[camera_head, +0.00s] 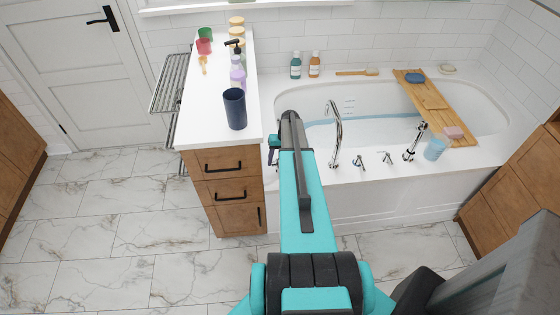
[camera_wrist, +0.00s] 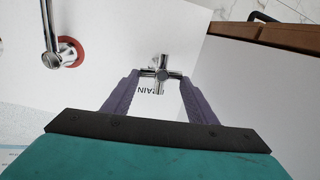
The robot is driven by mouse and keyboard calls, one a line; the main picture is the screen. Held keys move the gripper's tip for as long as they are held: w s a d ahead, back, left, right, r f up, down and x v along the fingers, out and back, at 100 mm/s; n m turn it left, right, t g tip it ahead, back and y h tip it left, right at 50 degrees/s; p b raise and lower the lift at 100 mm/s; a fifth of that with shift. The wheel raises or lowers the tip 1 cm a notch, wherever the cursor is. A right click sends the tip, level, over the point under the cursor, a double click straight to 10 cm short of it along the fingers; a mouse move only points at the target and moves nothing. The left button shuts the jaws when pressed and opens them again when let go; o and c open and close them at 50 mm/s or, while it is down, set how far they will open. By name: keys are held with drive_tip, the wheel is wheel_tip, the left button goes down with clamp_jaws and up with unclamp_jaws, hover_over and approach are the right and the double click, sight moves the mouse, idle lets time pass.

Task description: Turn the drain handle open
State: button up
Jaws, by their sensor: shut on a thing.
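The drain handle (camera_wrist: 161,74) is a small chrome cross on the white tub deck in the wrist view. Dark letters, partly covered, show beside it and read in part "AIN". My gripper (camera_wrist: 159,80) has its two purple fingers on either side of the handle's cross arms, shut on it. In the head view my gripper (camera_head: 273,152) is at the left end of the bathtub, partly hidden by my arm. The drain handle cannot be made out in that view.
A chrome fixture with a red base ring (camera_wrist: 66,52) stands to the left in the wrist view. The wooden vanity (camera_head: 228,160) is close beside the gripper. The tall tap (camera_head: 336,130) and other chrome handles (camera_head: 388,158) line the tub rim (camera_head: 430,165).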

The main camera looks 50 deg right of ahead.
drive_tip(key=n+b, duration=0.2)
drive_tip(key=n, duration=0.1)
drive_tip(key=a+n+b, duration=0.1)
drive_tip(key=b, duration=0.1)
drive_tip(key=shift+w+f+n+g+y, duration=0.2)
drive_tip(key=shift+w+n+g+y, duration=0.1)
drive_tip(key=n+b, duration=0.1)
drive_tip(key=n, duration=0.2)
drive_tip(key=n+g+b, duration=0.1)
drive_tip(key=shift+a+b, duration=0.25)
drive_tip(key=shift+b, duration=0.05)
drive_tip(key=n, duration=0.1)
drive_tip(key=n+b, duration=0.1)
drive_tip(key=n, duration=0.3)
drive_tip(key=shift+s+a+g+b, duration=0.15)
drive_tip(key=shift+a+g+b, duration=0.1)
drive_tip(key=shift+g+b, duration=0.15)
drive_tip(key=shift+s+a+r+n+g+h+b, duration=0.1)
drive_tip(key=shift+n+g+h+b, duration=0.1)
drive_tip(key=shift+n, duration=0.7)
drive_tip(key=shift+s+n+g+h+b, duration=0.1)
drive_tip(key=shift+n+h+b, duration=0.1)
drive_tip(key=shift+n, duration=0.7)
drive_tip(key=o, duration=0.8)
drive_tip(key=shift+o, duration=0.4)
drive_tip(key=shift+r, duration=0.1)
